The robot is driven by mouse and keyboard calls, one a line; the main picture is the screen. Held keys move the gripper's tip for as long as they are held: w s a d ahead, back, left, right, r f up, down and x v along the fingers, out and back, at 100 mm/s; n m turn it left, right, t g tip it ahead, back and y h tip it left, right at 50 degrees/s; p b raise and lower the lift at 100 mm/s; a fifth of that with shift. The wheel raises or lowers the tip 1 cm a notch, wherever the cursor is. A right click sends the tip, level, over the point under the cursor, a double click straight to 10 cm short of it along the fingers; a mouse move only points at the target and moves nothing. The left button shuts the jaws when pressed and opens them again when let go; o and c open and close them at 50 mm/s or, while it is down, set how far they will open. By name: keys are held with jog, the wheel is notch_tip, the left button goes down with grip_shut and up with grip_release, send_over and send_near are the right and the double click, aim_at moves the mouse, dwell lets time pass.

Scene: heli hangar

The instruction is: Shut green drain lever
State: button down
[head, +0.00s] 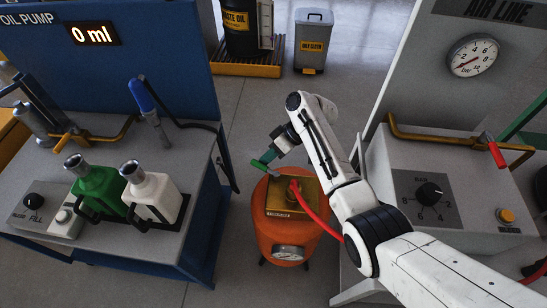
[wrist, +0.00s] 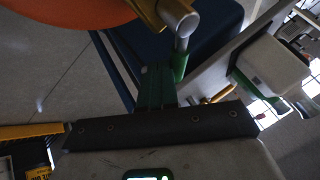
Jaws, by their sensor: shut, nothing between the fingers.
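The green drain lever (head: 262,165) shows at the upper left edge of the orange tank (head: 274,235) in the head view, partly hidden by my gripper. In the wrist view the lever's green sleeve (wrist: 180,66) hangs from a grey metal rod end, beside a brass fitting (wrist: 149,12). My gripper (head: 271,154) is at the lever, with its wrist above and to the right. In the wrist view its green fingers (wrist: 156,86) are shut and empty, just left of the sleeve. I cannot tell whether they touch it.
A red hose (head: 318,214) leaves the tank's brass top (head: 292,197). The blue oil pump bench (head: 190,235) with green and white jugs stands left. The grey air line cabinet (head: 440,165) stands right. Floor is clear behind the tank, before the waste oil drum (head: 240,28).

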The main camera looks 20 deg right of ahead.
jog(key=shift+s+a+p, duration=0.25)
jog(key=shift+a+p, duration=0.25)
jog(key=shift+a, duration=0.45)
jog(key=shift+s+a, duration=0.1)
jog(key=shift+a, duration=0.1)
